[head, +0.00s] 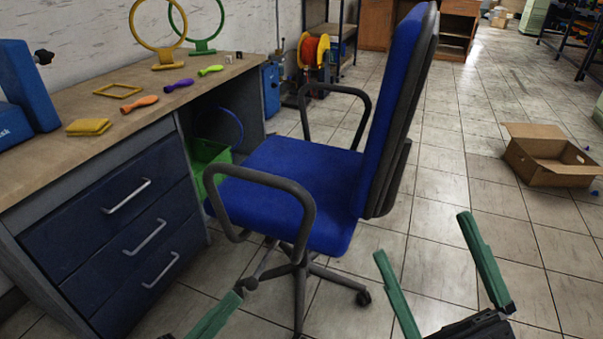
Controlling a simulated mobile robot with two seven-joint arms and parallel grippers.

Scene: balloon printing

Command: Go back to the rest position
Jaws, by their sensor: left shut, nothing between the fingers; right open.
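My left gripper (236,296) shows at the bottom edge, left of centre. Only its green finger end is in view, and it is shut with nothing held. It is in front of the blue chair's base and right of the desk drawers. My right gripper (421,236) is at the lower right. Its two green fingers are spread wide apart and empty, over the tiled floor to the right of the chair. Most of both arms is outside the picture.
A blue office chair (290,180) stands close in front, beside a desk (60,165) with blue drawers. The desk holds balloon-shaped pieces, rings and a yellow pad. An open cardboard box (552,160) lies on the right. Tiled floor between chair and box is clear.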

